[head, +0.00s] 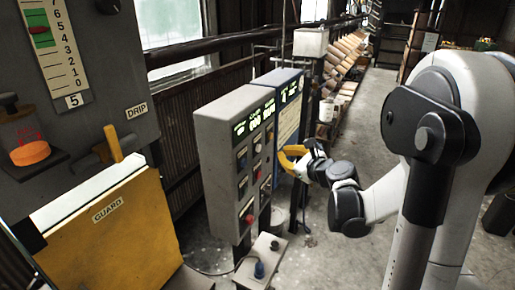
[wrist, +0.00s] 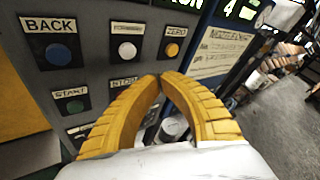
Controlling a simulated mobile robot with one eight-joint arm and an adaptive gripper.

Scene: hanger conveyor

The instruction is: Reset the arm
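My gripper (head: 281,155) has yellow curved fingers and is held out in front of the grey control panel (head: 209,165), near its right edge. In the wrist view the fingertips of my gripper (wrist: 160,77) meet, with nothing seen between them. The fingers hide part of the lower buttons. I cannot tell whether the tips touch the panel.
A blue panel (head: 291,115) with a paper sheet adjoins the grey one. A yellow GUARD plate (head: 110,235) and a grey machine with a scale (head: 55,50) stand at left. A small box with a blue knob (head: 262,262) sits low in front. The floor (head: 350,255) at right is open.

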